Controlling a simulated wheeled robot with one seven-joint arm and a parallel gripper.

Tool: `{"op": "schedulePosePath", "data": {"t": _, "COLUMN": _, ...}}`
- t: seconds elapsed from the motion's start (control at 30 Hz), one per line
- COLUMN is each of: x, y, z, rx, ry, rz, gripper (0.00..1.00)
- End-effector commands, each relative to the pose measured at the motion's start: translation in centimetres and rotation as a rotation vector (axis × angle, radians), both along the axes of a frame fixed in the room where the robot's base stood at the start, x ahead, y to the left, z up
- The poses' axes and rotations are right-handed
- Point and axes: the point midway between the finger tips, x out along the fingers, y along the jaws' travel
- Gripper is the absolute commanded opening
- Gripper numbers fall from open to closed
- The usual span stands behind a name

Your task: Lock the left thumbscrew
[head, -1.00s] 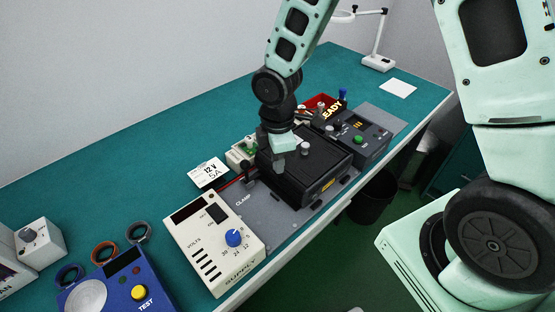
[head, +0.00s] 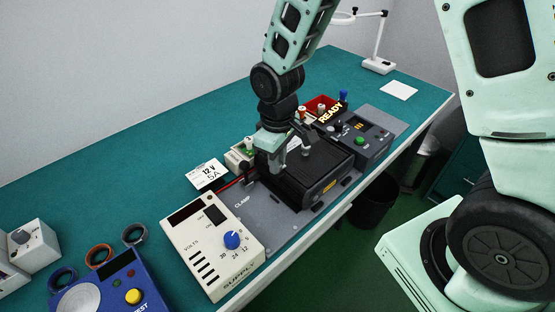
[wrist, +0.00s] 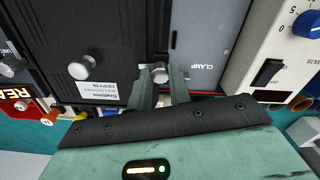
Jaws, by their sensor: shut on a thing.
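The left thumbscrew (wrist: 160,72) is a small silver knob at the edge of the black unit (wrist: 117,40), on the side by the CLAMP marking. My gripper (wrist: 163,82) has its two fingers shut around this knob in the wrist view. In the head view my gripper (head: 279,166) points down at the left part of the black unit (head: 315,180) and mostly hides the left thumbscrew. A second silver knob (wrist: 80,70) stands on the black unit, apart from my gripper. The knob's turned position cannot be told.
A cream supply box (head: 215,245) stands left of the grey plate (head: 268,212). A dark control box (head: 362,138) with a green button stands right of the black unit. A READY sign (head: 331,113) and a 12 V card (head: 209,174) are behind. A blue tester (head: 110,285) stands front left.

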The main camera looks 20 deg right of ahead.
Motion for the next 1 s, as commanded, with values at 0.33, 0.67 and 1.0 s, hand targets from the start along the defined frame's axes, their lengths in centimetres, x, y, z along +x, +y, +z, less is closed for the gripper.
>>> {"op": "schedulePosePath", "data": {"t": 0.33, "x": 0.08, "y": -0.06, "z": 0.07, "rx": 0.000, "ry": -0.001, "rz": -0.077, "gripper": 0.00}}
{"op": "schedulePosePath", "data": {"t": 0.67, "x": 0.08, "y": -0.06, "z": 0.08, "rx": 0.000, "ry": -0.002, "rz": -0.080, "gripper": 0.00}}
{"op": "schedulePosePath", "data": {"t": 1.0, "x": 0.03, "y": -0.03, "z": 0.04, "rx": 0.001, "ry": -0.001, "rz": -0.078, "gripper": 0.41}}
